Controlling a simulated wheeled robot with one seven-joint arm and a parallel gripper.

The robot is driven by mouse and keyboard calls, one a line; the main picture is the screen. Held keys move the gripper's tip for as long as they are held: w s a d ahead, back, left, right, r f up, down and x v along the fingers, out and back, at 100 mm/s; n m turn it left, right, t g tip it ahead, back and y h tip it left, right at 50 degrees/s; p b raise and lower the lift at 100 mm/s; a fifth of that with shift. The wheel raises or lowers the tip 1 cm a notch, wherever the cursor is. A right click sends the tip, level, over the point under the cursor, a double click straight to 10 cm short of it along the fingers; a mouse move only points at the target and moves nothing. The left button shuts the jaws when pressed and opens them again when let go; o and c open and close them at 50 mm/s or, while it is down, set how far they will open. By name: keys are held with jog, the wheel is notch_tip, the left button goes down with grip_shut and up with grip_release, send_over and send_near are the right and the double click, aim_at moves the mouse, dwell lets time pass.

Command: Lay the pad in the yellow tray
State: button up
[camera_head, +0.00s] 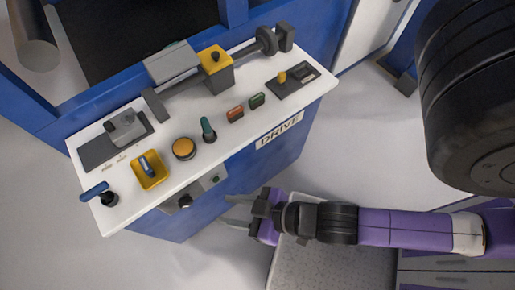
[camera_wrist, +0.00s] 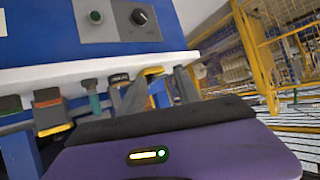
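A small yellow square tray (camera_head: 163,180) sits near the front left of the white console top, with a blue-grey piece (camera_head: 147,166) in or over it; I cannot tell whether that piece is the pad or a lever. No other thing is clearly a pad. My gripper (camera_head: 237,211) is low in front of the console, right of the tray and apart from it, its fingers pointing left. In the wrist view my gripper (camera_wrist: 161,92) shows two spread grey fingers with nothing between them.
The console top (camera_head: 190,165) carries an orange button (camera_head: 184,148), a teal-handled lever (camera_head: 208,130), red (camera_head: 235,114) and green (camera_head: 257,100) switches, and a blue-handled lever (camera_head: 95,191). A knob (camera_head: 185,201) projects from the blue front. Open floor lies left.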

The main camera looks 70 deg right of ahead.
jog(key=s+d+r+t, duration=0.1)
jog(key=s+d+r, duration=0.1)
jog(key=r, duration=0.3)
jog(key=s+d+r+t, duration=0.2)
jog(key=s+d+r, duration=0.1)
jog(key=r, duration=0.3)
jog(key=shift+s+r+h, duration=0.2)
jog(key=shift+s+h, duration=0.2)
jog(key=shift+s, duration=0.45)
